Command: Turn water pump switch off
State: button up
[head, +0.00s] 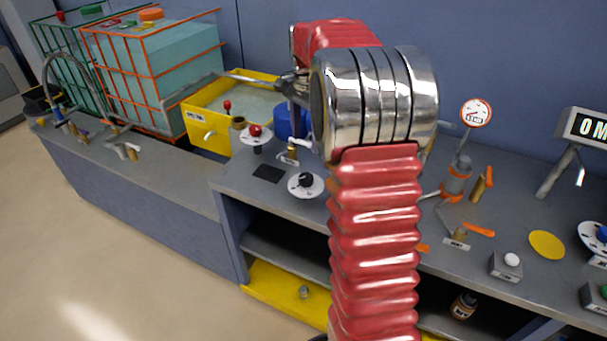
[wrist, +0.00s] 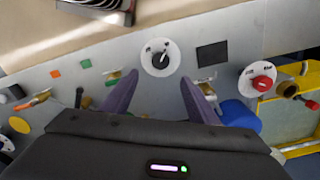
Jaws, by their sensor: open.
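A black rotary knob on a round white dial plate (head: 305,185) sits on the grey bench top; no label I can read names it as the water pump switch. In the wrist view the dial plate (wrist: 148,61) is just beyond my fingertips, roughly centred between them. My gripper (wrist: 159,80) is open and empty, its two dark fingers apart and not touching the knob. A red knob on another white plate (head: 255,137) stands left of it in the head view and right of it in the wrist view (wrist: 262,82). My arm hides most of my gripper in the head view.
A black square (head: 268,173) lies beside the black knob. A yellow tank (head: 208,138) with liquid and a blue cylinder (head: 290,120) stand behind. A gauge (head: 476,112), orange-handled valves and a yellow disc (head: 547,245) are at right. A caged tank (head: 160,80) stands at left.

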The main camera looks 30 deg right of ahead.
aim_at(306, 177)
jog(key=shift+d+f, duration=0.1)
jog(key=shift+f, duration=0.05)
notch_tip(306, 177, down, 14)
jog(key=shift+r, duration=0.15)
dwell(0.8)
jog(key=shift+c, duration=0.4)
